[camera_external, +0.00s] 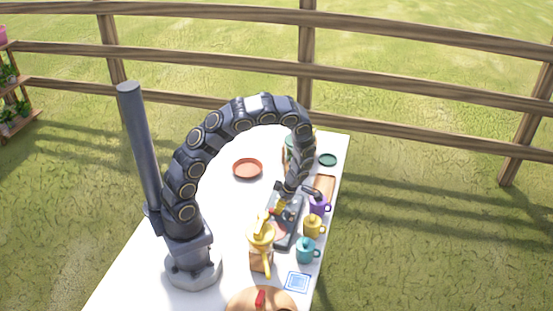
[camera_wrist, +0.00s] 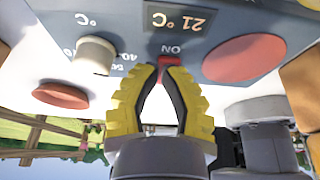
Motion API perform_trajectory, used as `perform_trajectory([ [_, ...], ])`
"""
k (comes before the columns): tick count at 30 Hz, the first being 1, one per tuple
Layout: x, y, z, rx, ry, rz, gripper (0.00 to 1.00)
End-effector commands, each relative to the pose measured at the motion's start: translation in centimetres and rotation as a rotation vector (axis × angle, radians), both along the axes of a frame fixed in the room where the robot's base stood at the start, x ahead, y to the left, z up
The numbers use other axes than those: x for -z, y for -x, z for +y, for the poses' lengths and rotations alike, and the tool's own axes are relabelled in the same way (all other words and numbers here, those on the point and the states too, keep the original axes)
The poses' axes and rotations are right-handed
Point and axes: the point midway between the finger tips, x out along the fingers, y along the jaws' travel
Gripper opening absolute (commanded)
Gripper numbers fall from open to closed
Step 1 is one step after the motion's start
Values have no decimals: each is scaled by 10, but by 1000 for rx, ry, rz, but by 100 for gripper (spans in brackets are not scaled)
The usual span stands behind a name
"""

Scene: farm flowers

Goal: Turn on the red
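A grey-blue panel device (camera_external: 288,232) lies on the white table, partly hidden by my gripper. A small red switch (camera_wrist: 168,61) sits by the word ON. My gripper (camera_wrist: 161,72) has yellow-padded fingers, with the tips close together right at the red switch. Whether they touch or grip it is unclear. In the external view my gripper (camera_external: 281,207) is low over the device. A cream knob (camera_wrist: 94,54) and a large red disc (camera_wrist: 244,58) flank the switch.
Purple (camera_external: 318,205), yellow (camera_external: 313,227) and teal (camera_external: 306,251) mugs stand right of the device. A yellow object (camera_external: 262,236) on a wooden block stands at its left. A terracotta dish (camera_external: 247,168) is farther back. The table's left part is clear.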

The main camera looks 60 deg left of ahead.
Motion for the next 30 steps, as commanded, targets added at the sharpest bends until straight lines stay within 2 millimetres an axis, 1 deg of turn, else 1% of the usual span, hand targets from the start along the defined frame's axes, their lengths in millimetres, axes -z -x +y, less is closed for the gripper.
perform_trajectory([
  [5,0,1,1,0,1,1,0],
  [16,-5,11,10,-2,2,2,0],
  [26,-6,11,11,0,1,0,0],
  [30,-16,8,10,1,0,-5,0],
])
